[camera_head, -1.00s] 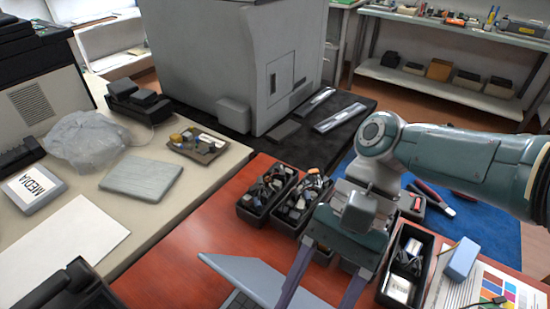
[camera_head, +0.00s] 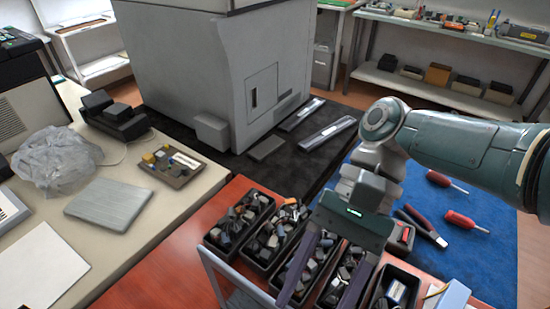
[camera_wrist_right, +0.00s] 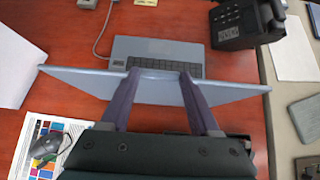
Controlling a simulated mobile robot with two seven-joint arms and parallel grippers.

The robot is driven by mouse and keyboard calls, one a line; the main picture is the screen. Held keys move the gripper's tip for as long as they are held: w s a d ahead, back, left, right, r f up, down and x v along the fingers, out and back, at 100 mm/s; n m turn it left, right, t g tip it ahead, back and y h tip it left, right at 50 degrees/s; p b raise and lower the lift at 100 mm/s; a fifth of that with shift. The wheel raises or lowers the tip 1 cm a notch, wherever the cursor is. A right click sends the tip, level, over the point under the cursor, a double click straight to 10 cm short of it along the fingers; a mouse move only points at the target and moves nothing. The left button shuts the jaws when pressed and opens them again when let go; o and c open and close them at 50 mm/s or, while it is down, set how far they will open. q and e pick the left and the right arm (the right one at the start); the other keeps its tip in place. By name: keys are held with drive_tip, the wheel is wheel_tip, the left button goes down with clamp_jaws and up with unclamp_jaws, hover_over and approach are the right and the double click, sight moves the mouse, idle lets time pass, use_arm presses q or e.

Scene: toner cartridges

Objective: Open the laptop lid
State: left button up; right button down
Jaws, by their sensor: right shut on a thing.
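The laptop's grey-blue lid (camera_head: 222,276) shows at the bottom edge of the head view, raised at a steep tilt and partly cut off. In the right wrist view the lid (camera_wrist_right: 85,82) spans the middle, standing up from the base (camera_wrist_right: 123,48) with its dark keyboard (camera_wrist_right: 190,68) showing behind it. My right gripper (camera_wrist_right: 158,78) has its two purple fingers at the lid's upper edge, shut on it. In the head view the right gripper (camera_head: 322,300) hangs over the front bins, its fingertips near the bottom edge. My left gripper is out of view.
Black bins (camera_head: 240,222) of small parts stand on the red table close to the right gripper. A dark phone (camera_wrist_right: 242,25) stands beside the laptop, and a mouse (camera_wrist_right: 48,146) lies on a colour sheet. A pale side table (camera_head: 130,232) holds a grey slab (camera_head: 108,204).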

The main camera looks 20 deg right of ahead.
drive_tip(key=shift+w+d+f+h, duration=0.15)
drive_tip(key=shift+d+f, duration=0.15)
drive_tip(key=shift+f, duration=0.25)
drive_tip(key=shift+s+d+f+h, duration=0.15)
drive_tip(key=shift+d+f, duration=0.1)
drive_tip(key=shift+f, duration=0.25)
drive_tip(key=shift+w, duration=0.1)
drive_tip(key=shift+c, duration=0.8)
unclamp_jaws()
drive_tip(key=shift+o, duration=0.2)
drive_tip(key=b+v, duration=0.1)
drive_tip(key=v, duration=0.9)
drive_tip(key=shift+a+r, duration=0.35)
drive_tip(key=shift+r, duration=0.1)
drive_tip(key=shift+d+r, duration=0.2)
drive_tip(key=shift+r, duration=0.3)
